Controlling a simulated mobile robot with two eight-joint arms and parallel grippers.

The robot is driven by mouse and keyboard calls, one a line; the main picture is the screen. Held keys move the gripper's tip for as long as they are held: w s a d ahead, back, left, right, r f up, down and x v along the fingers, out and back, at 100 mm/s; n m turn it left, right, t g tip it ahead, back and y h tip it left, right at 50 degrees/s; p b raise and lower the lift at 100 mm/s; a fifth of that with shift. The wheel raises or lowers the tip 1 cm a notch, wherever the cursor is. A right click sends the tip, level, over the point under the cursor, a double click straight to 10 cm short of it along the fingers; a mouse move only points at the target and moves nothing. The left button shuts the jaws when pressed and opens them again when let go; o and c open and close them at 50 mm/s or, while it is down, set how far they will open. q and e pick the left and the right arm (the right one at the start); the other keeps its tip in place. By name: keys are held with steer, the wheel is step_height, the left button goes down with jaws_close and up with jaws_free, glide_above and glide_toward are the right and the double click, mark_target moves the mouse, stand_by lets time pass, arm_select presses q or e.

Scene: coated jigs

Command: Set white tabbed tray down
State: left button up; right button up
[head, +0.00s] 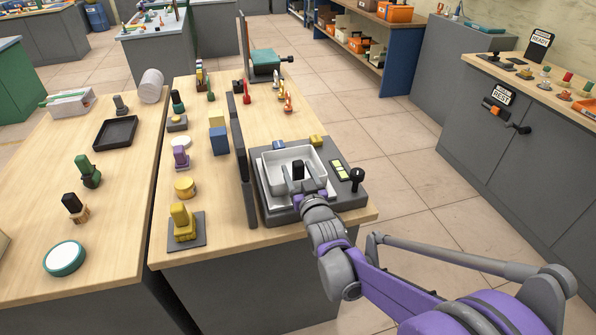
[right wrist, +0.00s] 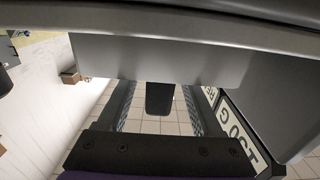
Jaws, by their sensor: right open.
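The white tray (head: 273,163) sits in the grey fixture (head: 262,205) at the front right end of the middle bench. It looks level, and its front part is partly hidden by my right gripper. My right gripper (head: 297,177) is open over the tray, fingers pointing away from me. A black upright piece (head: 298,168) shows between the fingers. In the right wrist view the open fingers (right wrist: 155,108) stand on either side of a dark piece (right wrist: 160,97), with gaps visible on both sides. My left gripper is not in view.
Blocks and knobbed parts crowd the bench beyond the divider. Tiled floor lies open to the right.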

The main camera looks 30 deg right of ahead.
steer(key=shift+s+r, duration=0.1)
steer(key=shift+r, duration=0.1)
steer(key=p+v, duration=0.1)
steer(key=v, duration=1.1)
steer(key=s+a+f+n+g+y, duration=0.1)
steer(key=s+a+f+g, duration=0.4)
steer(key=s, duration=0.5)
steer(key=s+a+f+n+g+y, duration=0.1)
steer(key=s+a+f+g+y, duration=0.2)
steer(key=s+a+f+g, duration=0.3)
steer(key=s+f+g, duration=0.1)
steer(key=s+f, duration=0.2)
steer(key=s, duration=0.1)
steer(key=shift+a+n+g, duration=0.2)
steer(key=shift+n+g, duration=0.1)
steer(key=shift+n, duration=0.1)
